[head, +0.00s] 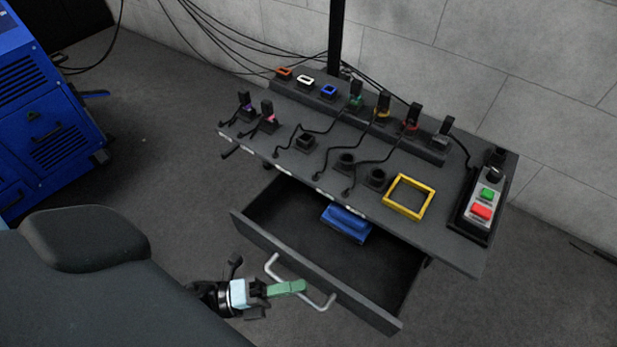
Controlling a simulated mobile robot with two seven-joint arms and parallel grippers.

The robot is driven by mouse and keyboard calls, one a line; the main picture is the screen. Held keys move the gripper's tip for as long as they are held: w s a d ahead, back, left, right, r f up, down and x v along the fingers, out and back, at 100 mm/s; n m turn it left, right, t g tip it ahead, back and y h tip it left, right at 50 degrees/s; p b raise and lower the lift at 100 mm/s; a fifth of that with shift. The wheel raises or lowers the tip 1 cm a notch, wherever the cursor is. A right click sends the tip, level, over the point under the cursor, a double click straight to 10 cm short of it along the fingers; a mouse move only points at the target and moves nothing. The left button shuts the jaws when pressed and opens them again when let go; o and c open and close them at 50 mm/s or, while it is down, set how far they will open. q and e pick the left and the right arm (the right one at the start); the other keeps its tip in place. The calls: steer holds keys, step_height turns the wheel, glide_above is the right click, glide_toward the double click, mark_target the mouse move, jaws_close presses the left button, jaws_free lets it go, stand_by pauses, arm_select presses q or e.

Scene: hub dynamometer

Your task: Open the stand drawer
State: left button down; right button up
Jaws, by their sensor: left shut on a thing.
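The stand drawer (365,303) is pulled out from under the dark stand top (400,220), and its inside shows. A blue object (346,223) lies in it toward the back. A light grey bar handle (273,267) is on the drawer front. My left gripper (292,288), with green fingers, is at the handle and shut on it; the fingers cover the middle of the bar. My right gripper does not show.
Plugs, cables and sockets cover the stand top. A yellow frame (429,207) and a control box with a green button (487,193) and a red button (481,212) sit at right. A blue cabinet (40,120) stands at left. Dark floor (180,150) between is clear.

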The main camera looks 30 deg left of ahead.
arm_select(q)
steer(key=shift+s+a+p, duration=0.1)
steer(key=shift+s+p, duration=0.2)
steer(key=shift+s, duration=1.75)
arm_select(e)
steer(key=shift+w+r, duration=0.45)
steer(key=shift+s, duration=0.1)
arm_select(q)
steer(key=c, duration=1.6)
jaws_free()
steer(key=shift+o, duration=0.5)
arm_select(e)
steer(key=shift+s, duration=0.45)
arm_select(q)
steer(key=v, duration=0.7)
steer(key=shift+s+a, duration=0.3)
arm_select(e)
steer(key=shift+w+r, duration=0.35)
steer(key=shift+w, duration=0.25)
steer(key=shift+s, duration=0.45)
